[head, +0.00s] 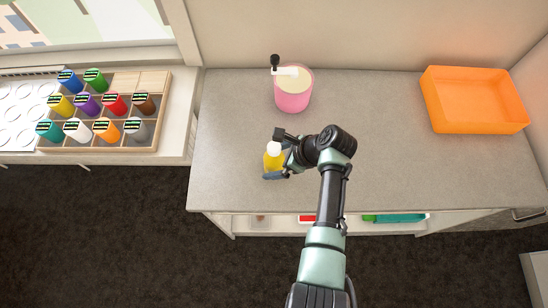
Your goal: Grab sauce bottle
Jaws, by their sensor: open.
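The sauce bottle (272,160) is small and yellow with a white top. It stands upright on the grey counter near the front edge, left of the middle. My gripper (277,155) is at the bottle, reaching in from the right. Its dark fingers are open, one on the far side of the bottle and one on the near side. Whether either finger touches the bottle cannot be told. Part of the bottle's right side is hidden by my gripper.
A pink pot (292,95) with a black-and-white object at its rim stands behind the bottle. An orange tray (475,118) sits at the back right. A wooden rack (163,85) of coloured cups is at the left. The counter (420,175) is clear at right.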

